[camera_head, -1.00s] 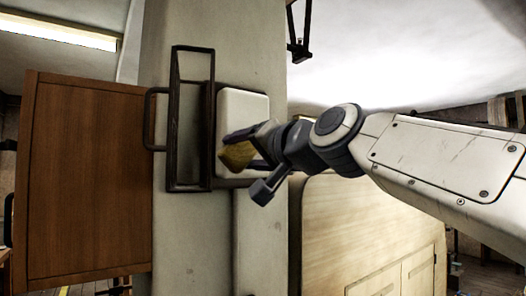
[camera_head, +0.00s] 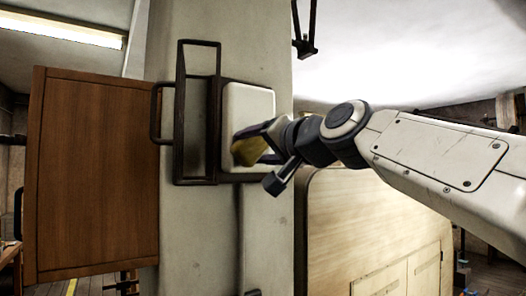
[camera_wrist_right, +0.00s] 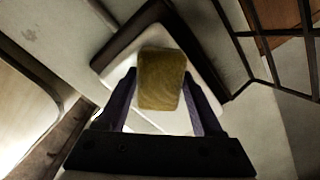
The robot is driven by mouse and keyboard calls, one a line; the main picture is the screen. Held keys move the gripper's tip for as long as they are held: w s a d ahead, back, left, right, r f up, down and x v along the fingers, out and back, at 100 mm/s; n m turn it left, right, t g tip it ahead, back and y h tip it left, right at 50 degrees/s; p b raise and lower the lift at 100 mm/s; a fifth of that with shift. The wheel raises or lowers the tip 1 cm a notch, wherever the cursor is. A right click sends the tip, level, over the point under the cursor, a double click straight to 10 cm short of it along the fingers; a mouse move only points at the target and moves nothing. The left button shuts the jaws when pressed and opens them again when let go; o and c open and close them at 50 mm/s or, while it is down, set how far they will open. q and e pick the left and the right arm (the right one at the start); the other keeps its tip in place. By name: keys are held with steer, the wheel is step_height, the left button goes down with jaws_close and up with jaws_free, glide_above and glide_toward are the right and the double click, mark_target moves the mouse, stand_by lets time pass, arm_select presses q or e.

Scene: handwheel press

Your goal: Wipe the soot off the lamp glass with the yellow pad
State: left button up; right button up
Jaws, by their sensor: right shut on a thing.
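The lamp glass (camera_head: 250,101) is a pale rounded panel on the front of the upright pillar. It also shows in the right wrist view (camera_wrist_right: 204,68), behind the pad. I cannot make out clear soot on the parts that show. My right gripper (camera_head: 254,143) is shut on the yellow pad (camera_head: 248,153), low over the glass. In the right wrist view the pad (camera_wrist_right: 161,80) sits between the two fingers (camera_wrist_right: 161,84) and covers the middle of the glass. I cannot tell whether the pad touches the glass. My left gripper is out of view.
A dark wire guard (camera_head: 197,182) with a side handle stands open just left of the glass. A brown wooden panel (camera_head: 95,175) sticks out left of the pillar (camera_head: 265,40). A pale wooden cabinet (camera_head: 345,220) stands to the right, below my right arm.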

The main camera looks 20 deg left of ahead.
steer(key=shift+w+d, duration=0.8)
steer(key=shift+w, duration=0.15)
steer(key=shift+s+a, duration=0.15)
steer(key=shift+a, duration=0.1)
steer(key=shift+s+a, duration=0.6)
steer(key=shift+s, duration=0.2)
steer(key=shift+s+a, duration=0.6)
steer(key=shift+s, duration=0.15)
